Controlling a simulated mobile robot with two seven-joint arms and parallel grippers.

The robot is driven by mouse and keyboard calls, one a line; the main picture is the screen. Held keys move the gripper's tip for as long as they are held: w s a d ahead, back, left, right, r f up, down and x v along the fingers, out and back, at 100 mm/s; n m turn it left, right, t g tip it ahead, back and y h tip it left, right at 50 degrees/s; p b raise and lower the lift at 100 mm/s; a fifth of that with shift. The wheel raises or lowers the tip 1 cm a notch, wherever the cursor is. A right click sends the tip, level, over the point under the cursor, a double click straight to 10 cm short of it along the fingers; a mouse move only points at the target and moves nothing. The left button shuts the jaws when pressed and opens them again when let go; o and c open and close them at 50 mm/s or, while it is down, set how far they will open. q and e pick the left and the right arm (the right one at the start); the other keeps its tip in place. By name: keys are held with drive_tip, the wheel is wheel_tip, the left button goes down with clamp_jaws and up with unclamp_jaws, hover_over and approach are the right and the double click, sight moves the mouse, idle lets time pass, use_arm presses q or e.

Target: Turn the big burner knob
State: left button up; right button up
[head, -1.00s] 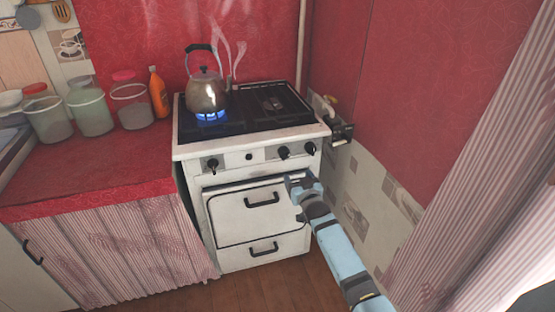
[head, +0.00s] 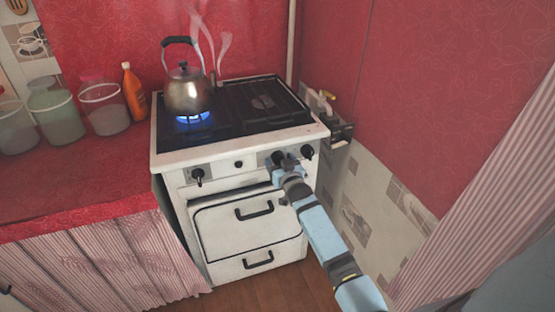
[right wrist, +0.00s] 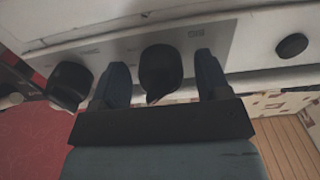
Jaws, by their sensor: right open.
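The white stove's front panel carries black knobs: a left knob (head: 198,176), a small round button (head: 238,164), a knob at my right gripper and a far-right knob (head: 307,152). My right gripper (head: 286,164) is at the panel, mostly covering the knob left of the far-right one. In the right wrist view that knob (right wrist: 160,70) sits between the two open fingers, with a gap on each side. The far-right knob (right wrist: 70,84) and the button (right wrist: 290,45) flank it. My left gripper is out of view.
A steaming kettle (head: 188,92) stands over a lit blue flame on the stove top's left side. Below the panel are an oven door handle (head: 254,210) and a drawer handle. A pipe with a valve (head: 338,130) is close right. Jars and an orange bottle (head: 134,92) stand left.

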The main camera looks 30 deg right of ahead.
drive_tip(key=shift+s+r, duration=0.1)
drive_tip(key=c, duration=0.9)
drive_tip(key=shift+n, duration=0.5)
drive_tip(key=n+p, duration=0.1)
drive_tip(key=n, duration=0.1)
drive_tip(key=shift+r+n+p, duration=0.1)
drive_tip(key=shift+n+p, duration=0.2)
drive_tip(key=shift+n, duration=0.1)
drive_tip(key=n, duration=0.5)
drive_tip(key=o, duration=0.9)
